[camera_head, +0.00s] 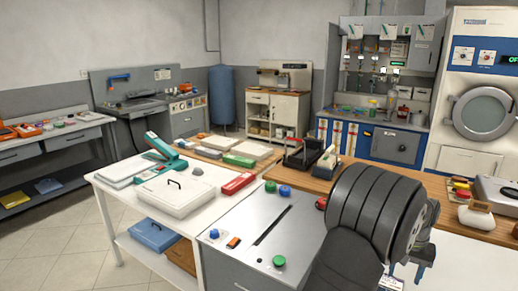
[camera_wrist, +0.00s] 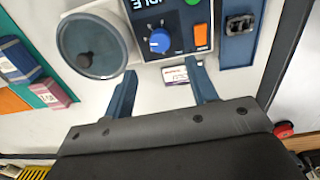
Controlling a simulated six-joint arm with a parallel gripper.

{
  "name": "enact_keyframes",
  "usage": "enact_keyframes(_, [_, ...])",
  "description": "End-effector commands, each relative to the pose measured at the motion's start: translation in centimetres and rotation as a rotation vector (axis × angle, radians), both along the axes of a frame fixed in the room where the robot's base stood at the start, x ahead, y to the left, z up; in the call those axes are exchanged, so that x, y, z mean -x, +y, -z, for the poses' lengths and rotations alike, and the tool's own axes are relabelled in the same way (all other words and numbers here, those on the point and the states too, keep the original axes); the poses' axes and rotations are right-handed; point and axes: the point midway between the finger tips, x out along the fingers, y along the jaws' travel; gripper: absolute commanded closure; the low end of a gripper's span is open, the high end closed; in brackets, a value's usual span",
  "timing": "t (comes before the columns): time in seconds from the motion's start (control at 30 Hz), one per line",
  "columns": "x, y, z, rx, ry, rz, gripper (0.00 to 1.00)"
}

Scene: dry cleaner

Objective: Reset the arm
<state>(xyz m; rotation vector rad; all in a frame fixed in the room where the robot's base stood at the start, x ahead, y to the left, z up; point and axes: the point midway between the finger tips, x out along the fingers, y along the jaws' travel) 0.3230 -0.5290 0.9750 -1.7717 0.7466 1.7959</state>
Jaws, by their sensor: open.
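My arm (camera_head: 375,215) stands at the right front of the head view, its dark rounded links hiding part of the counter behind it. My gripper (camera_head: 404,278) points down at the lower right there, with its blue fingers partly hidden. In the wrist view my gripper (camera_wrist: 161,68) has two blue fingers spread apart with nothing held between them.
A grey-topped cabinet (camera_head: 240,228) with buttons and a slot stands left of my arm. A white table (camera_head: 112,178) holds a white box (camera_head: 180,192) and a green-handled device (camera_head: 165,147). A wooden counter (camera_head: 440,190) runs behind my arm. Open floor lies at the left.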

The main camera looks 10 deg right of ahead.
Motion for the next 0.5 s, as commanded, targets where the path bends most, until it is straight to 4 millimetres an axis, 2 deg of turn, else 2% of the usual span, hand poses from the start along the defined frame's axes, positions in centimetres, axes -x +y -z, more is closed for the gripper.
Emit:
enact_keyframes(0.2, [0.1, -0.1, 4.6, -0.003, 0.001, 0.0, 0.47])
enact_keyframes(0.5, [0.2, -0.2, 8.8, -0.002, 0.001, 0.0, 0.47])
